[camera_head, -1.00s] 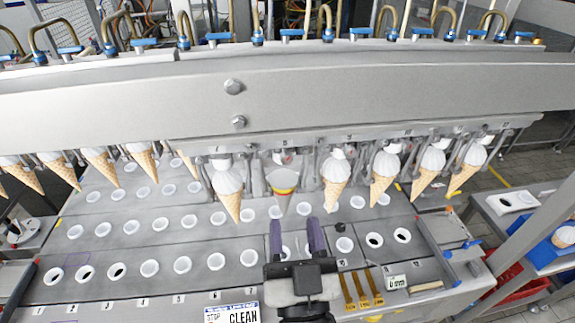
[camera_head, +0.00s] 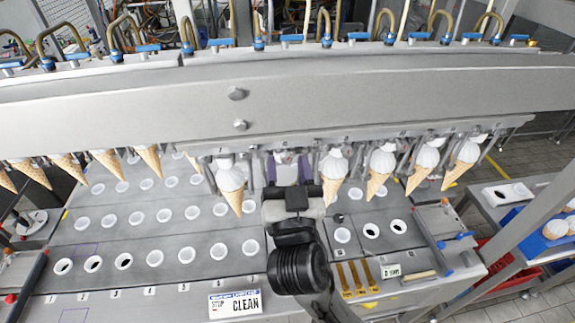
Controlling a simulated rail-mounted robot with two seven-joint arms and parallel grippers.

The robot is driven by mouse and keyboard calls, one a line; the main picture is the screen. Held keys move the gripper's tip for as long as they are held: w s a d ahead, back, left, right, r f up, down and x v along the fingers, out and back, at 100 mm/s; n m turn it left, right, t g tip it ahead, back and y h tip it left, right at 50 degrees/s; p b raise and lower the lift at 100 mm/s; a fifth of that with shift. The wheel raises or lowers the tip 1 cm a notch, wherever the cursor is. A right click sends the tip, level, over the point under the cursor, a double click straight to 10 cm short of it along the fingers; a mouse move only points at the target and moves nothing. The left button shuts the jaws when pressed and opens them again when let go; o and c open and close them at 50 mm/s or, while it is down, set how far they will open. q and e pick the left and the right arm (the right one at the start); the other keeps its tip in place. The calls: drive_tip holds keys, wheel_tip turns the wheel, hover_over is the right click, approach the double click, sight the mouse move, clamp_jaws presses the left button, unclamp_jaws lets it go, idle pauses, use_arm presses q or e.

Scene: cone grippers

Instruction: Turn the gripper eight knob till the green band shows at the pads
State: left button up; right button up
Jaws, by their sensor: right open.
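The cone-less station in the row under the beam, which I take to be gripper eight, holds a pale knob-like body (camera_head: 288,173). My right gripper (camera_head: 289,160) is raised at this station, its two purple fingers open on either side of the pale body. I cannot tell whether the fingers touch it. The gripper's black and grey body covers the lower part, so no coloured band shows, and the pads are hidden too. My left gripper is not in view.
Cones hang close on both sides, one at the left (camera_head: 230,182) and one at the right (camera_head: 333,172). The metal beam (camera_head: 400,95) runs just above. Below are a plate with holes (camera_head: 140,235), a CLEAN sign (camera_head: 234,303) and brass strips (camera_head: 350,279).

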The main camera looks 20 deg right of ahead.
clamp_jaws()
drive_tip(key=n+y+p, duration=0.1)
drive_tip(key=n, duration=0.1)
drive_tip(key=shift+r+n+p, duration=0.2)
drive_tip(key=shift+n+p, duration=0.2)
drive_tip(key=shift+d+f+n+t+y+p, duration=0.1)
drive_tip(key=shift+n+t+y+p, duration=0.2)
drive_tip(key=shift+n+y+p, duration=0.7)
drive_tip(key=shift+f+n+b, duration=0.1)
drive_tip(key=shift+n+b, duration=0.2)
drive_tip(key=shift+b, duration=0.05)
unclamp_jaws()
